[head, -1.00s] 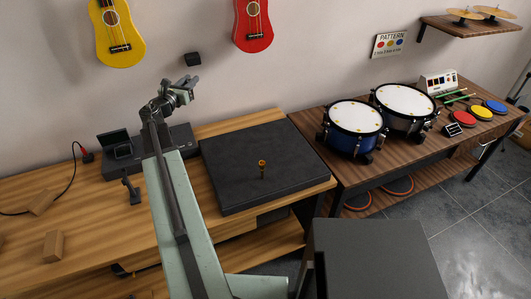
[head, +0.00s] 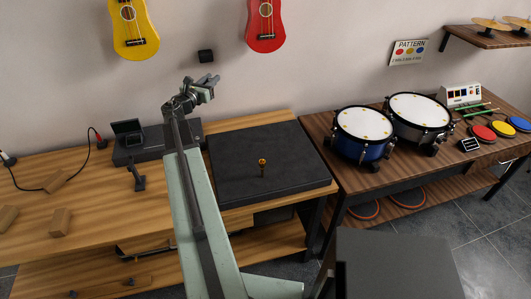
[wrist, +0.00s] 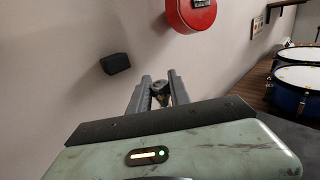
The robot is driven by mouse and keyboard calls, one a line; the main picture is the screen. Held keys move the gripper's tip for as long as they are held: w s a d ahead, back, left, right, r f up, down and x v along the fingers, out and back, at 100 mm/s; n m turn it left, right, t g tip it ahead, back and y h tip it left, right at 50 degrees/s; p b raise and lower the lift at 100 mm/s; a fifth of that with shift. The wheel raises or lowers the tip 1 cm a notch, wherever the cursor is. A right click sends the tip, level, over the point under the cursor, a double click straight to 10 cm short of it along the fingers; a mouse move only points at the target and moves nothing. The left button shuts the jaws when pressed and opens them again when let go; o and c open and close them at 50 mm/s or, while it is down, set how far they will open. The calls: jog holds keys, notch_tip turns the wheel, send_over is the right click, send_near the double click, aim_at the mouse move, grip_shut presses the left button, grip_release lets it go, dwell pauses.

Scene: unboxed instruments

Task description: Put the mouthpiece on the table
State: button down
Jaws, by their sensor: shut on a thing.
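My gripper (head: 203,84) is raised in front of the wall, beyond the back of the wooden table (head: 100,205). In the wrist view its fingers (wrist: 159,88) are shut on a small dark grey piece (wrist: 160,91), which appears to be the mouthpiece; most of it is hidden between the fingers. The piece is too small to make out in the head view. A black mat (head: 235,185) lies on the right part of the table. A small brass-coloured object on a dark stem (head: 262,163) stands on the mat.
A dark case (head: 185,135) sits at the table's back, partly behind my arm. Wooden blocks (head: 60,222) and a small black stand (head: 137,175) are at left. Ukuleles (head: 265,25) and a black box (head: 205,56) are on the wall. Drums (head: 363,135) stand on the right table.

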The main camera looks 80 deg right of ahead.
jog(key=s+a+f+m+g+y+b, duration=0.3)
jog(key=s+a+f+m+g+b, duration=0.15)
jog(key=s, duration=0.65)
jog(key=s+a+f+m+g+y+b, duration=0.3)
jog(key=s+f+g+b, duration=0.25)
jog(key=s, duration=0.55)
jog(key=f+b, duration=1)
jog(key=shift+w+f+b, duration=0.2)
jog(key=shift+f+b, duration=0.2)
jog(key=shift+r, duration=0.2)
jog(key=shift+f, duration=0.15)
jog(key=c, duration=1.2)
grip_release()
